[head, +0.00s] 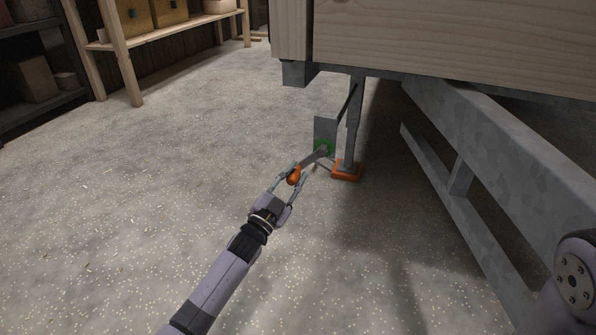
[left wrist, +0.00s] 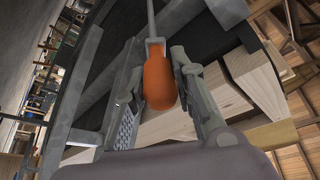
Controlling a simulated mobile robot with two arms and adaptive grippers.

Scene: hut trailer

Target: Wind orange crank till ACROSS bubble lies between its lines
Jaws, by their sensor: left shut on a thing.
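The orange crank handle (head: 293,176) sits at the end of a grey crank arm (head: 314,158), which runs up to a green ring (head: 324,148) by a grey plate (head: 325,128). My left gripper (head: 297,174) has its fingers on either side of the handle and is shut on it. In the left wrist view the orange handle (left wrist: 158,80) lies between the two fingers. A grey jack leg (head: 352,125) stands behind it on an orange foot (head: 346,171). The ACROSS bubble shows in neither view. My right gripper is not in view.
The wooden hut body (head: 440,40) overhangs the jack, and a grey metal trailer frame (head: 490,160) slopes down at the right. A wooden shelf (head: 165,32) stands at the back left.

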